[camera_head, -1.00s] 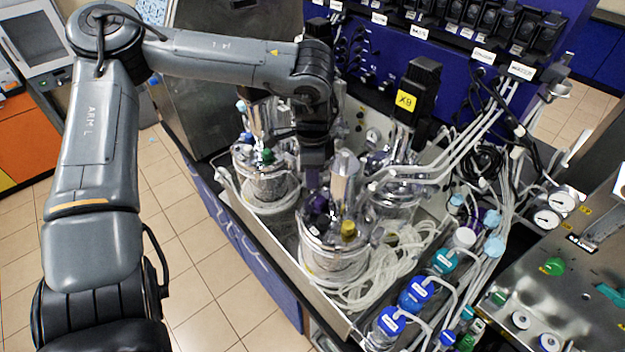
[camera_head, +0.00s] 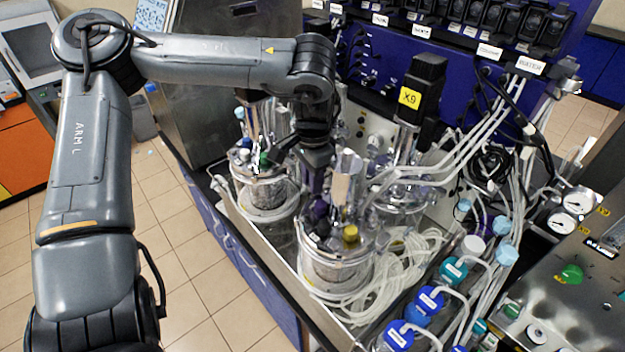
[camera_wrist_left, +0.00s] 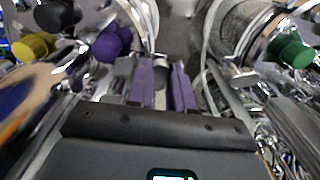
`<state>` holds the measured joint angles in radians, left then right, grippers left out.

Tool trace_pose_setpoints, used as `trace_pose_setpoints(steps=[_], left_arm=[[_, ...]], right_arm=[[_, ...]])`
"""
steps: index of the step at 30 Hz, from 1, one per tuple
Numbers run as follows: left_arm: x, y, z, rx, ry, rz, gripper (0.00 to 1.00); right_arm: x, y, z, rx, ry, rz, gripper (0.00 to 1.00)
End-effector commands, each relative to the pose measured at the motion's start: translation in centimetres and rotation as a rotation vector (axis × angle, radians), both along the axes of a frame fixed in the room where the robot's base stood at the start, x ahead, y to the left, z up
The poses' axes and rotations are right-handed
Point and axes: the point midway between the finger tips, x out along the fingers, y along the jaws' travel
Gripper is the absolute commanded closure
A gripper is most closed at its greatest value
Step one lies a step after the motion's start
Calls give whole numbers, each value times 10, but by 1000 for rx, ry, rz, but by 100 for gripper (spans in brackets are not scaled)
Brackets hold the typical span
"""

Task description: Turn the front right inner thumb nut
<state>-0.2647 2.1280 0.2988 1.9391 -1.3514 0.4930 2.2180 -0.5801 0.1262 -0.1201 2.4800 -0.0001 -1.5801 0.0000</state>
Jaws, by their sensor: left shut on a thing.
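My left gripper (camera_head: 314,180) reaches down between the front glass vessel (camera_head: 335,272) and the vessel to its left (camera_head: 262,190), close to the front vessel's metal lid. In the left wrist view its two purple finger pads (camera_wrist_left: 161,85) stand close together around a small grey piece (camera_wrist_left: 160,70), which looks like the thumb nut. The pads hide most of this piece, and I cannot make it out in the head view. A purple cap (camera_wrist_left: 112,43) and a yellow cap (camera_wrist_left: 33,46) sit on the lid beside the gripper. My right gripper is not in view.
A green cap (camera_wrist_left: 290,52) sits on the other vessel at the right of the wrist view. A black motor with a yellow X9 label (camera_head: 409,97) rises behind. Coiled clear tubing (camera_head: 415,245) and blue-capped bottles (camera_head: 430,300) crowd the right side.

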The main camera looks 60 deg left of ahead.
Motion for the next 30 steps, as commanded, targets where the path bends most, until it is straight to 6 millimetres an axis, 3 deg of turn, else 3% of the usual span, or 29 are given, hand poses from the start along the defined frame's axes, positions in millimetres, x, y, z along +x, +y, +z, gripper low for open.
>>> trace_pose_setpoints(steps=[11,12,16,25,30], left_arm=[[0,0,0,0,-1,5,100],[0,0,0,0,-1,5,73],[0,0,0,0,-1,5,53],[0,0,1,0,-1,4,53],[1,0,13,1,-4,4,53]], right_arm=[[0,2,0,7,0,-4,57],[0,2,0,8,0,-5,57],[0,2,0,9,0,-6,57],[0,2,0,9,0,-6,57],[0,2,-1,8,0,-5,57]])
